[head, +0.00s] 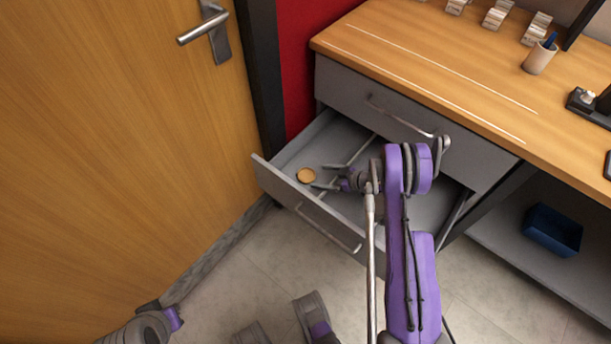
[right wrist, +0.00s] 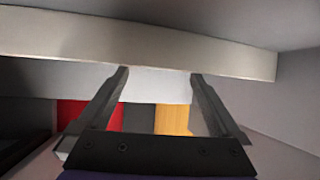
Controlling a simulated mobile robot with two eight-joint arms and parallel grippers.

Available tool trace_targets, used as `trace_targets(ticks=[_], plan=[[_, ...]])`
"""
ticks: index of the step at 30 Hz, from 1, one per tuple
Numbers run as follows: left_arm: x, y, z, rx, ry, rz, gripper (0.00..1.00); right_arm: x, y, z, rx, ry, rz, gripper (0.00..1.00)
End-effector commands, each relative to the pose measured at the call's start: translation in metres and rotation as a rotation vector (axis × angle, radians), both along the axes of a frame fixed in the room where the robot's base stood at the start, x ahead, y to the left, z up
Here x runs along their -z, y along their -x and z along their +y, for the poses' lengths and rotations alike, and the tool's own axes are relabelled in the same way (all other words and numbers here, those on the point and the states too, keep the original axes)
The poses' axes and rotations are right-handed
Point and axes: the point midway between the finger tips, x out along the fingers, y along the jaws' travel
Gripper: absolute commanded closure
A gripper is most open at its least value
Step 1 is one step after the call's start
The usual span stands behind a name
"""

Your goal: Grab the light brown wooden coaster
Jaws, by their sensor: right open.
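The light brown wooden coaster (head: 306,175) is a small round disc lying in the open grey drawer (head: 265,172), towards its left end. My right gripper (head: 318,177) reaches into the drawer area from the right. Its two fingers are spread apart, with the tips just right of the coaster and nothing visible between them. In the right wrist view my right gripper (right wrist: 160,75) is open, with a pale drawer panel (right wrist: 140,45) across the picture beyond the fingers. I cannot make out the coaster there. My left gripper does not clearly show.
A wooden desk top (head: 420,60) overhangs a closed upper drawer (head: 400,115) above the open one. A wooden door (head: 110,150) stands to the left. A thin divider crosses the open drawer near my right gripper. A blue bin (head: 552,230) sits on the lower shelf at right.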

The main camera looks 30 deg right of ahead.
Motion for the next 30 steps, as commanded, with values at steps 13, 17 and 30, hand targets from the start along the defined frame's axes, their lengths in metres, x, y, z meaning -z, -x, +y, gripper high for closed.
trace_targets(ticks=[13, 17, 30], plan=[[0.007, 0.0, 0.0, 0.0, 0.0, 0.002, 1.0, 0.025, -0.036, 0.028, -0.001, 0.0, 0.001, 0.0], [0.007, 0.0, 0.0, 0.0, 0.0, 0.002, 1.0, 0.025, -0.037, 0.028, 0.0, 0.0, 0.001, 0.0], [0.007, 0.0, 0.0, 0.0, 0.0, 0.002, 1.0, 0.025, -0.037, 0.028, 0.0, 0.001, 0.001, 0.63]])
